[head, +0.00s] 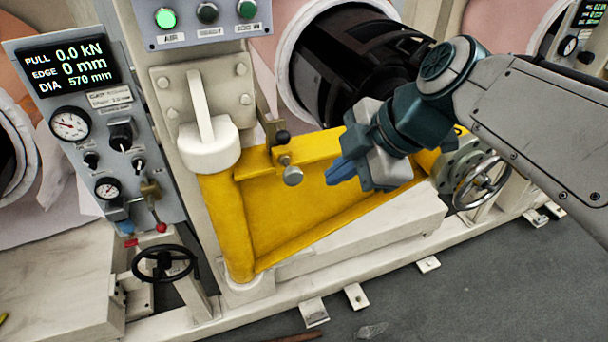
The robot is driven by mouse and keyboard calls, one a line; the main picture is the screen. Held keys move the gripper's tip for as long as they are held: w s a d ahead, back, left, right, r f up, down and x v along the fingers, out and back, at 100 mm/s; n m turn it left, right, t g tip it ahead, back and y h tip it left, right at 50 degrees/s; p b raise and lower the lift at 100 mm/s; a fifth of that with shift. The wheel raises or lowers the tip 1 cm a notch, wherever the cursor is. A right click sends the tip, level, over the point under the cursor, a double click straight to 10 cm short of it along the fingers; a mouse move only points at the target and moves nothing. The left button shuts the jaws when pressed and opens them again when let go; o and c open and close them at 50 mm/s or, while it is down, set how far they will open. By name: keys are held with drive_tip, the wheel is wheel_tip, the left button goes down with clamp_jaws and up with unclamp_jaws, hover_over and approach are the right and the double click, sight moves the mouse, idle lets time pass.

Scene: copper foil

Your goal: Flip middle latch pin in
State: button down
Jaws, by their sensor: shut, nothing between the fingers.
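A yellow gate-like arm (300,215) runs from a post on the left towards a flanged hub at right. Near its upper edge sits a small brass latch bracket with a round metal pin knob (292,176) sticking out towards the viewer. I cannot tell how deep the pin sits. My gripper (338,172) is to the right of the pin knob, apart from it, in front of the yellow arm. Its blue fingers are together and hold nothing.
A white cap with an upright handle (207,145) tops the yellow post. A control panel (85,120) and a black handwheel (165,264) stand at left. A spoked handwheel (482,183) is at right, below my arm.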

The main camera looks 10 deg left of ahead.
sight(287, 165)
drive_tip(key=w+a+f+p, duration=0.1)
drive_tip(key=w+a+f, duration=0.4)
drive_tip(key=a+f, duration=0.1)
drive_tip(key=shift+f, duration=0.3)
